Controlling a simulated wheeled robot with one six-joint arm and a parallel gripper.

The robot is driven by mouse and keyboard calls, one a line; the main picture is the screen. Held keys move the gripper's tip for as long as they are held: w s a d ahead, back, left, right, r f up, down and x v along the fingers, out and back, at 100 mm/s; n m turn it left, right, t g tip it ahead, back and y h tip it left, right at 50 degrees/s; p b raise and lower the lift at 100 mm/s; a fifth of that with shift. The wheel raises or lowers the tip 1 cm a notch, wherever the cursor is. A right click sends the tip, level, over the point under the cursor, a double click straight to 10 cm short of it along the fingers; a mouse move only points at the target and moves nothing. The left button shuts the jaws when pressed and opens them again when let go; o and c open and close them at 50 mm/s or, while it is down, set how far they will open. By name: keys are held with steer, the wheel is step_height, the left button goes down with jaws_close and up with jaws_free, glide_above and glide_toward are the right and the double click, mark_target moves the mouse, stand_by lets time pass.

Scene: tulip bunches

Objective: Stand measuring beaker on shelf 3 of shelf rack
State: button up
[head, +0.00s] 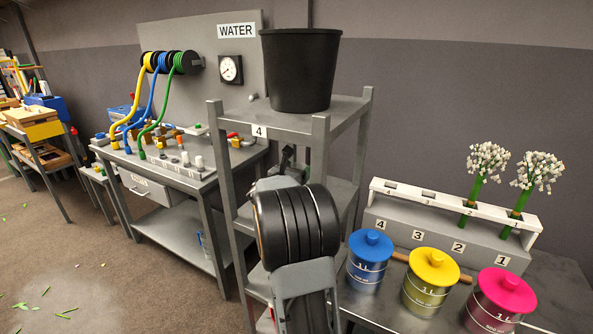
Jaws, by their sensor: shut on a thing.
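The shelf rack (214,150) is a grey metal frame at the middle, with a label 4 on its top shelf (348,106). Its lower shelves show only in part behind my arm. My gripper (290,160) shows as a dark part between the rack's posts, just below the top shelf and beyond my arm's thick black joint. Its fingertips are mostly hidden. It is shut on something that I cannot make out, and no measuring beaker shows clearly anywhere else. I cannot tell whether the held thing touches a shelf.
A black bucket (300,70) stands on the rack's top shelf. Blue (368,262), yellow (430,283) and pink (500,302) lidded tins stand on the right table, before a numbered holder (400,215) with two white flower bunches. A water bench (180,180) stands left.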

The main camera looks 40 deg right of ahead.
steer(key=shift+f, duration=0.2)
steer(key=o, duration=1.4)
steer(key=shift+r, duration=0.1)
steer(key=shift+o, duration=0.2)
